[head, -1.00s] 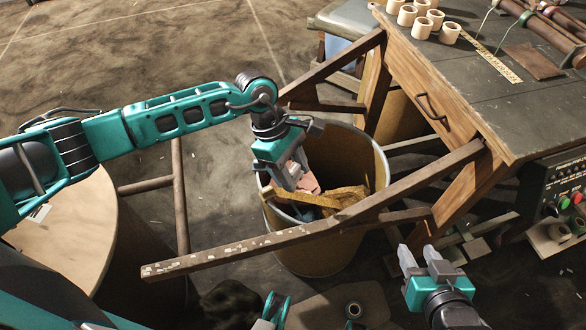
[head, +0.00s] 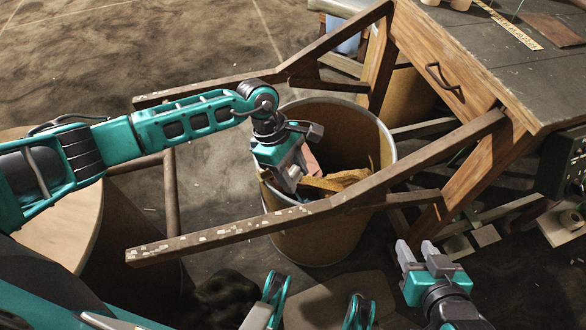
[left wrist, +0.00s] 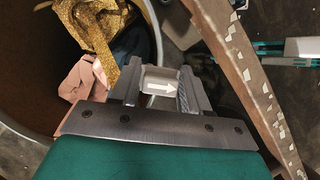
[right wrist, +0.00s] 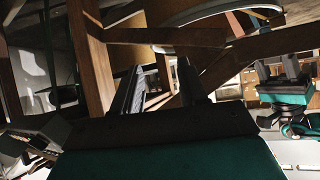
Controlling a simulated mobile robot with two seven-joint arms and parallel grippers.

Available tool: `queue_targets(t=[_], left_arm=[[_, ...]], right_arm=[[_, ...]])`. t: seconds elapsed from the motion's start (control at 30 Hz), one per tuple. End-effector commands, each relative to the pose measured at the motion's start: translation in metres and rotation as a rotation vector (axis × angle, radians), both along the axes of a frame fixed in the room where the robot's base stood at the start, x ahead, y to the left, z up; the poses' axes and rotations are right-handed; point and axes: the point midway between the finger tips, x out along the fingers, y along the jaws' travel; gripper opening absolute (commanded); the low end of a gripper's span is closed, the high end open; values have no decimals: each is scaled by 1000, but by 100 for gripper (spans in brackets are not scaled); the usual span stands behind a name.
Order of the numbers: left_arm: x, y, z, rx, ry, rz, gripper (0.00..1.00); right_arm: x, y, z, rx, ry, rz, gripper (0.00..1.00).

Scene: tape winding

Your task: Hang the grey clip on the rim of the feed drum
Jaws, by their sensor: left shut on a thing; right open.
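The open brown drum (head: 325,240), which I take as the feed drum, stands on the floor with its pale rim (head: 391,140) upward. My left gripper (head: 291,184) is at the drum's near left rim, pointing down. In the left wrist view it is shut on the grey clip (left wrist: 160,80), a small light-grey piece with a white arrow. The rim (left wrist: 158,30) runs under the gripper there; whether the clip touches it I cannot tell. The clip is hardly visible in the head view. My right gripper (head: 417,250) is open and empty, right of the drum.
Yellow-brown cloth (head: 345,180) and pinkish scraps (left wrist: 85,78) lie in the drum. A wooden bar (head: 220,236) crosses close before the drum, near my left gripper. A second bar (head: 210,86) runs behind. The workbench (head: 490,75) is at right, a round-topped drum (head: 50,225) at left.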

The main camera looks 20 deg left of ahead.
Motion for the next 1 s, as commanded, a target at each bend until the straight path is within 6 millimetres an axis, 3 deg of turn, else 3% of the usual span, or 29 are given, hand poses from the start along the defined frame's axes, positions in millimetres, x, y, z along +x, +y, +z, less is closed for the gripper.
queue_targets(t=[0.6, 1.0], left_arm=[[-1, 0, -66, 1, 2, 0, 17], [0, 0, -85, 0, 0, 0, 17]], right_arm=[[7, 15, -20, 25, -4, 28, 43], [10, 17, -15, 29, -10, 32, 43]])
